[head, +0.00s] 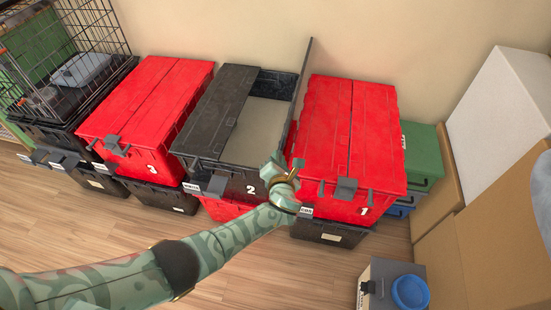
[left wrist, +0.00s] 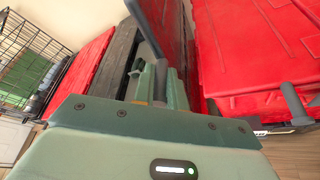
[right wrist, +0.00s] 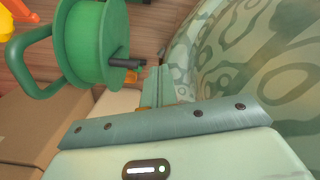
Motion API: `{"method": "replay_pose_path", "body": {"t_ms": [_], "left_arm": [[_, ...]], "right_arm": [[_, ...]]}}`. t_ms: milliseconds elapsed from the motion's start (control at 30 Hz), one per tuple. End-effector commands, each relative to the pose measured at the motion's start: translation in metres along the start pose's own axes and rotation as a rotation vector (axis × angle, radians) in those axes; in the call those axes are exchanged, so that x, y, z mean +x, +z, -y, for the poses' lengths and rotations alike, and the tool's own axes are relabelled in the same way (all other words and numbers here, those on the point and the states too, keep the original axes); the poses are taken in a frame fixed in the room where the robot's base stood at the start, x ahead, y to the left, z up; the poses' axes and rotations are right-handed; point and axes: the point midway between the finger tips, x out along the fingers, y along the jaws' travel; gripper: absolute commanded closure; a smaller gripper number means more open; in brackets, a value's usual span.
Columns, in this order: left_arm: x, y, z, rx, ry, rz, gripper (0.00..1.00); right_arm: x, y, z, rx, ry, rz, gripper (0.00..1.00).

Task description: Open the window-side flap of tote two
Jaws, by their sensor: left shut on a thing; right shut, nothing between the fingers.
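Tote two (head: 225,170), dark grey with a white "2", stands between two red totes. Its right flap (head: 304,85) is raised nearly upright, and its left flap (head: 216,108) lies shut. The open right half shows a pale inside. My left gripper (head: 284,176) is at the front end of the raised flap, shut on it. In the left wrist view the fingers (left wrist: 157,85) meet the dark flap (left wrist: 172,35); their exact contact is partly hidden. My right gripper (right wrist: 154,88) is shut and empty, seen only in the right wrist view. No window shows.
Red tote three (head: 150,95) stands left and red tote one (head: 350,130) close on the right of the raised flap. A wire crate (head: 95,35) is far left; cardboard boxes (head: 490,205) stand right. A green reel (right wrist: 92,45) is near my right gripper.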

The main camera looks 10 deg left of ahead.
Motion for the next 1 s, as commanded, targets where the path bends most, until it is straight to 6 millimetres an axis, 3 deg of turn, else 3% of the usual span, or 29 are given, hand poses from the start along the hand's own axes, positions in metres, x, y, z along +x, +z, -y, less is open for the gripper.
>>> {"method": "replay_pose_path", "body": {"t_ms": [400,433,500,833,1000], "left_arm": [[0.0,-0.004,0.002,0.005,-0.001,-0.006,1.0],[0.0,-0.004,0.002,0.005,-0.001,-0.007,0.78],[0.0,-0.003,0.002,0.005,-0.001,-0.006,0.65],[-0.005,-0.001,0.0,0.004,0.0,-0.003,0.65],[-0.034,0.003,-0.003,0.002,0.0,-0.001,0.65]], "right_arm": [[0.0,0.0,0.0,0.0,0.0,0.001,1.0],[0.0,0.001,0.0,0.0,0.0,0.001,1.0],[0.0,0.001,0.0,0.0,0.0,0.001,1.0],[-0.003,-0.001,-0.001,-0.001,0.002,-0.002,1.0],[-0.022,-0.007,-0.003,-0.001,0.007,-0.018,1.0]]}}
